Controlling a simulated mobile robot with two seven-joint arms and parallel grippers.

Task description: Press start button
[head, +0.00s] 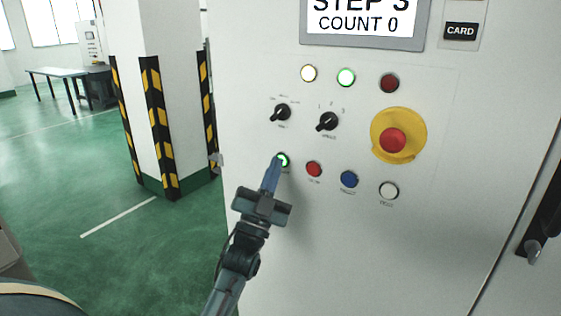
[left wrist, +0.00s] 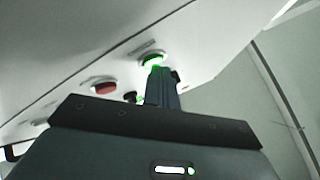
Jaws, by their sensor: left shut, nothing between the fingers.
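The start button is taken to be the green lit button (head: 283,159) at the left end of the lower button row on the white control panel (head: 450,130). It also shows in the left wrist view (left wrist: 152,61), glowing green. My left gripper (head: 275,164) is shut and empty, its fingertips at the green button and partly covering it. In the left wrist view the closed fingers (left wrist: 160,76) reach up to the button. I cannot tell for sure whether they press it. My right gripper is not in view.
Beside the green button are a red button (head: 314,169), a blue button (head: 349,179) and a white button (head: 389,190). A red emergency stop (head: 393,140) on yellow, two black knobs and several lamps sit above. The display (head: 362,22) reads STEP 3, COUNT 0. A striped pillar (head: 160,120) stands left.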

